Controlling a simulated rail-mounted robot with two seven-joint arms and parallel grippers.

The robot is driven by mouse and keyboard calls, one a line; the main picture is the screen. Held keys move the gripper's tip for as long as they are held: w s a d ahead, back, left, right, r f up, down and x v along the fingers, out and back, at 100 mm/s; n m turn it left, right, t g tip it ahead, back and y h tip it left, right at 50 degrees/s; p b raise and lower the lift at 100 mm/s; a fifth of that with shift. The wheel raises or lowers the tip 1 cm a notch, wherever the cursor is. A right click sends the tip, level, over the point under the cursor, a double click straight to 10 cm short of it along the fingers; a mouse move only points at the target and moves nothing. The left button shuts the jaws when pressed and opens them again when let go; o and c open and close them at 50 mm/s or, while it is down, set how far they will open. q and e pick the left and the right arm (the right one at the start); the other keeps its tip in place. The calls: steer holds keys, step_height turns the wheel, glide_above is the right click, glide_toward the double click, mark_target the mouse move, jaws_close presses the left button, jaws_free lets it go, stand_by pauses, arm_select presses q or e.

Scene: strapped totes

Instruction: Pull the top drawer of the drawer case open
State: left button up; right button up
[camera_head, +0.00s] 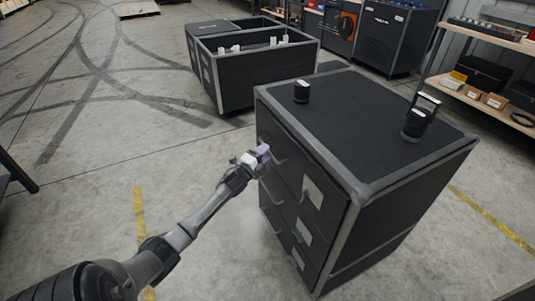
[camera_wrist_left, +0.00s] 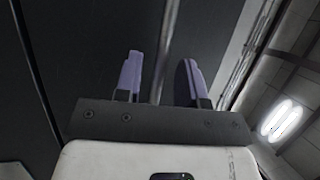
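The black drawer case (camera_head: 365,115) with grey edges stands at centre right in the head view. Its front faces left and down, with several drawers, hooked handles and white labels. The top drawer (camera_head: 300,160) looks shut, with its handle (camera_head: 279,157) near its left part. My left gripper (camera_head: 264,154), with purple fingers, is at this handle. In the left wrist view the fingers (camera_wrist_left: 160,80) stand apart, with a thin light bar (camera_wrist_left: 167,40) seen between them. I cannot tell whether they touch it. My right gripper is not in view.
Two dark cylindrical items, one small (camera_head: 301,92) and one with a loop (camera_head: 420,118), stand on the case top. An open black tote (camera_head: 265,88) stands behind. A shelf (camera_head: 495,105) with boxes is at right. The floor (camera_head: 90,160) at left is clear.

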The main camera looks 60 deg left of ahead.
arm_select(q)
steer(key=shift+x, duration=0.85)
jaws_close()
